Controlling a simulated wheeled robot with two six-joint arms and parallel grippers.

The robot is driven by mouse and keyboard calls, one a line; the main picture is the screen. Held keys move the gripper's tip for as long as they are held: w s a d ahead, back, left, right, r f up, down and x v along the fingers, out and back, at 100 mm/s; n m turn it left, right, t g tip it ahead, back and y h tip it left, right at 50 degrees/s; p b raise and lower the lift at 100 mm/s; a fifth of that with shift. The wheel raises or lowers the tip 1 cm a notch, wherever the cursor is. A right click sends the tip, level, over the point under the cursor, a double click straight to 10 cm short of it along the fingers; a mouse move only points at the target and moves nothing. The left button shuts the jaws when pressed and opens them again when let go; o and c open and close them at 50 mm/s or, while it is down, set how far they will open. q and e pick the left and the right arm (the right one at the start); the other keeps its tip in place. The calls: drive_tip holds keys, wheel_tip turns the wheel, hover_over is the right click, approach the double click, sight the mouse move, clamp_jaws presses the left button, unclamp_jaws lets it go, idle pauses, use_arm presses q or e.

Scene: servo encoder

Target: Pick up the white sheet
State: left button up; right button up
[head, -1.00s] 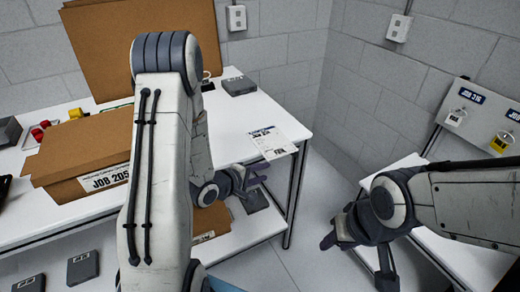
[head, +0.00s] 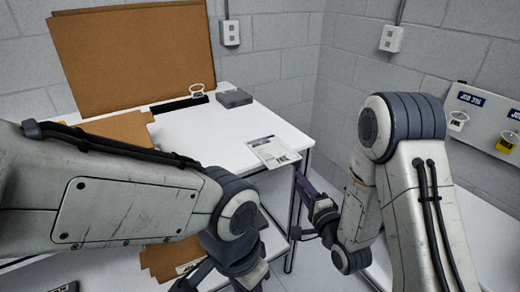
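The white sheet (head: 273,152), with printed text and a dark block on it, lies flat on the white table (head: 215,125) near its right front corner. My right gripper (head: 298,207) is just beyond that corner, lower in the picture than the sheet and apart from it. Its fingers are spread and empty. My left gripper (head: 205,276) is low at the bottom edge of the head view, in front of the table. Its fingertips are partly cut off, so its opening is unclear. My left arm hides the table's front left part.
A large cardboard panel (head: 130,55) stands at the table's back. A grey box (head: 234,98) and a white tag (head: 196,88) lie near the back edge. Cardboard (head: 160,262) shows below the tabletop.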

sight(285, 161)
drive_tip(key=x, duration=0.3)
drive_tip(key=p+x, duration=0.1)
drive_tip(key=x, duration=0.2)
drive_tip(key=r+x, duration=0.1)
drive_tip(key=x, duration=0.2)
drive_tip(key=shift+a+p, duration=0.25)
drive_tip(key=shift+p, duration=0.15)
drive_tip(key=shift+w+a, duration=0.2)
drive_tip(key=shift+w, duration=0.35)
clamp_jaws()
